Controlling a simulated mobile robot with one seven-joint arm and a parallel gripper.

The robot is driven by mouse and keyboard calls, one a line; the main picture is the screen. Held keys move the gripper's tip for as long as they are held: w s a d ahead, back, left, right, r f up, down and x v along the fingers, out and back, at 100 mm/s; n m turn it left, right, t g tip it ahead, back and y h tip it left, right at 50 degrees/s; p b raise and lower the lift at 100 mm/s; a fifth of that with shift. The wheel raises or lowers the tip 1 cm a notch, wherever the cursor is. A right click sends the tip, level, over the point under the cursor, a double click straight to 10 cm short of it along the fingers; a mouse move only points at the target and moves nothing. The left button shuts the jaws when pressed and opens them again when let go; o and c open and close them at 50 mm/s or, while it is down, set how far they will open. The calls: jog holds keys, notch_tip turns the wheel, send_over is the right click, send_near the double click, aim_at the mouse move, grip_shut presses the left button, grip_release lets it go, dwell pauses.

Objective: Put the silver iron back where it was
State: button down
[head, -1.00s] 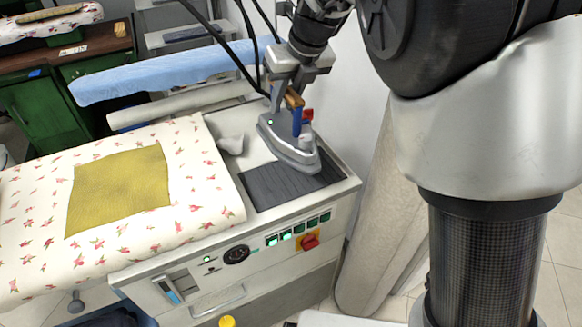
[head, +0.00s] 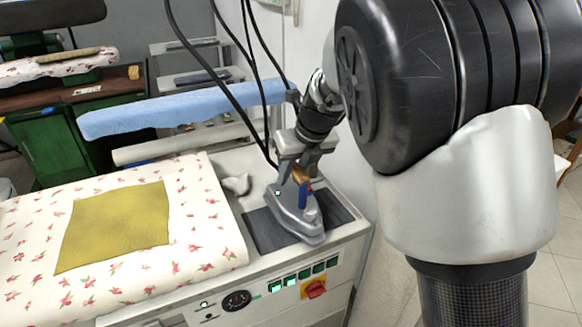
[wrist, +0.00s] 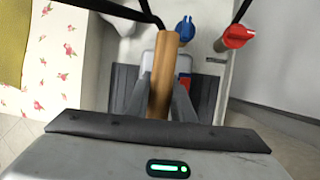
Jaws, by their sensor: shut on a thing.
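The silver iron (head: 289,216) has a wooden handle, a blue part and a small light at its rear. My gripper (head: 300,172) is shut on the wooden handle, which also shows between the fingers in the wrist view (wrist: 163,75). The iron is level over the dark ribbed pad (head: 262,232) at the right end of the ironing station, its tip toward the front edge. I cannot tell for sure whether its sole touches the pad. The pad's middle is hidden under the iron.
The floral ironing board (head: 205,225) with a mustard cloth (head: 115,227) lies to the left. Black cables hang behind the iron. A blue padded arm (head: 180,108) extends behind the board. A red switch (head: 315,289) is on the station's front. A wall stands close behind.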

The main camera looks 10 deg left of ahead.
jog(key=shift+w+r, duration=0.15)
jog(key=c, duration=1.8)
grip_release()
jog(key=shift+f, duration=0.35)
jog(key=shift+o, duration=1.3)
jog(key=shift+s, duration=0.2)
